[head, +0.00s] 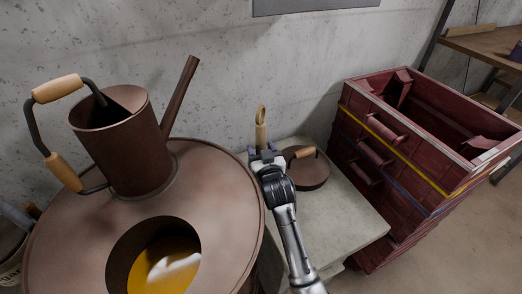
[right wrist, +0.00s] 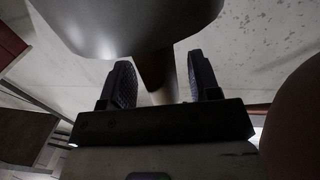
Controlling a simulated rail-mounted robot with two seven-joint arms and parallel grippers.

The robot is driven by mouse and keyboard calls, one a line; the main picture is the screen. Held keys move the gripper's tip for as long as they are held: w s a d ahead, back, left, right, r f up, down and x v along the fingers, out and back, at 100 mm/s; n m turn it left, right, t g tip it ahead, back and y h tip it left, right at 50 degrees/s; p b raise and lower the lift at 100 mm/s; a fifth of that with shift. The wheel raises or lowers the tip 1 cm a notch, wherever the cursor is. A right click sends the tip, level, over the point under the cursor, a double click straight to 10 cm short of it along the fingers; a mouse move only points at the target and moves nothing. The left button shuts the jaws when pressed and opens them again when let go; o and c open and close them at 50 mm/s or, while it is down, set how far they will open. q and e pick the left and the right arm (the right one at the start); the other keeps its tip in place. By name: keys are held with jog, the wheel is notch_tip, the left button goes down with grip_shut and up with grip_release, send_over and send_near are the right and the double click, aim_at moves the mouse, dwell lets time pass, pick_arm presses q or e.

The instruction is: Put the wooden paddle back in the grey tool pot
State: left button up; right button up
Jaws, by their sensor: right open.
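The wooden paddle (head: 261,128) stands upright near the wall in the head view, its looped end at the top. Its lower part is hidden behind my right gripper (head: 264,153), which is at the back of the pale table. In the right wrist view my right gripper (right wrist: 160,82) is open, with a dark brown shaft (right wrist: 156,72) showing between its fingers. I cannot tell whether they touch it. A smooth grey rounded body (right wrist: 125,25), perhaps the grey tool pot, fills the top of that view. The pot cannot be made out in the head view. My left gripper is not in view.
A brown round pan (head: 310,172) with a wooden handle sits right of my gripper on the pale table (head: 345,220). A brown drum (head: 225,190) carrying a can (head: 125,150) stands left. Stacked red crates (head: 380,160) stand right. The table's front right is clear.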

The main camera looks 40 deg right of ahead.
jog(key=shift+r, duration=0.25)
jog(key=v, duration=1.2)
dwell(0.3)
